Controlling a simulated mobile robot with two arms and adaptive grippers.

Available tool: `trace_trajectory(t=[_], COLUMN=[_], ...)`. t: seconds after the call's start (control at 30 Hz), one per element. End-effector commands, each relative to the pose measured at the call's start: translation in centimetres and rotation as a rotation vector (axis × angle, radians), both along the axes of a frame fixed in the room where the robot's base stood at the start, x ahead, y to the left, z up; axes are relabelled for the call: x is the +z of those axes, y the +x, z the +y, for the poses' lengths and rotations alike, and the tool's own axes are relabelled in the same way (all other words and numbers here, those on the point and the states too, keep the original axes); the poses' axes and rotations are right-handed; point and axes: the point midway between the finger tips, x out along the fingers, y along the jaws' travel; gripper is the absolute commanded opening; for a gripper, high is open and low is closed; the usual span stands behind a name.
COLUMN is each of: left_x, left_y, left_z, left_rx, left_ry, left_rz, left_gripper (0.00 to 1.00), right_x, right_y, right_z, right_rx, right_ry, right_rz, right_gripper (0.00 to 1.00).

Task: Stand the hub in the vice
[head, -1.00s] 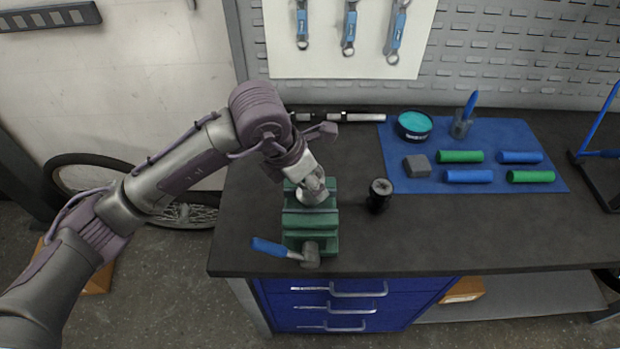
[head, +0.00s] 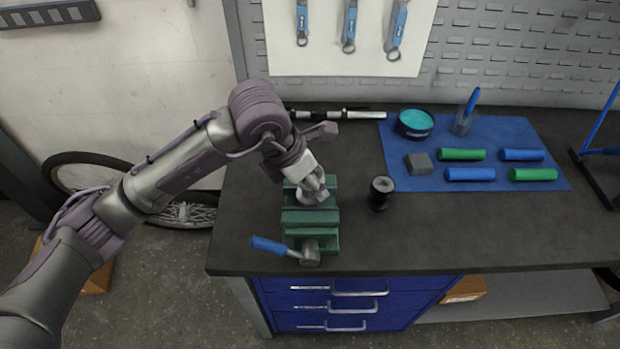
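The green vice (head: 311,217) stands near the left front of the dark bench. A grey piece with a blue handle (head: 268,245) is at its front; I cannot tell if it is the vice's lever or a separate tool. A black spool-shaped piece (head: 380,193), which looks like the hub, stands upright on the bench right of the vice, apart from it. My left gripper (head: 315,192) points down over the back of the vice. Its fingertips are small and partly hidden, so its opening and any hold are unclear. My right gripper is not in view.
A blue mat (head: 509,183) holds green and blue grips, a grey block (head: 418,164), a teal-topped tin (head: 414,123) and a cup (head: 463,123). A silver-black rod (head: 350,115) lies at the back. The bench right of the black piece is clear in front.

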Motion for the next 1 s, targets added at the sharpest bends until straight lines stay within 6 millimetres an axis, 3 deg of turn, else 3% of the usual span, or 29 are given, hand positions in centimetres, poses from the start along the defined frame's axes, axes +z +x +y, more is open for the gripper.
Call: trace_trajectory(t=[0.4,0.43,0.57,1.0], left_x=[-0.14,-0.14,-0.15,0.58], left_y=[0.02,0.01,0.01,-0.11], left_z=[-0.01,-0.01,-0.02,0.25], left_rx=[0.0,0.0,0.0,0.001], left_ry=[-0.001,-0.001,-0.001,-0.001], left_rz=[-0.001,-0.001,-0.001,0.0], left_gripper=[0.07,0.57,0.79,0.82], right_x=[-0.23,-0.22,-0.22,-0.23], right_y=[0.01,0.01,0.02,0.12], right_z=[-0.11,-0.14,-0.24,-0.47], right_rx=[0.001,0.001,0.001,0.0], right_ry=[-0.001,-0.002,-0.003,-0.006], right_rz=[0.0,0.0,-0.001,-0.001], right_gripper=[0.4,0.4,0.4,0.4])
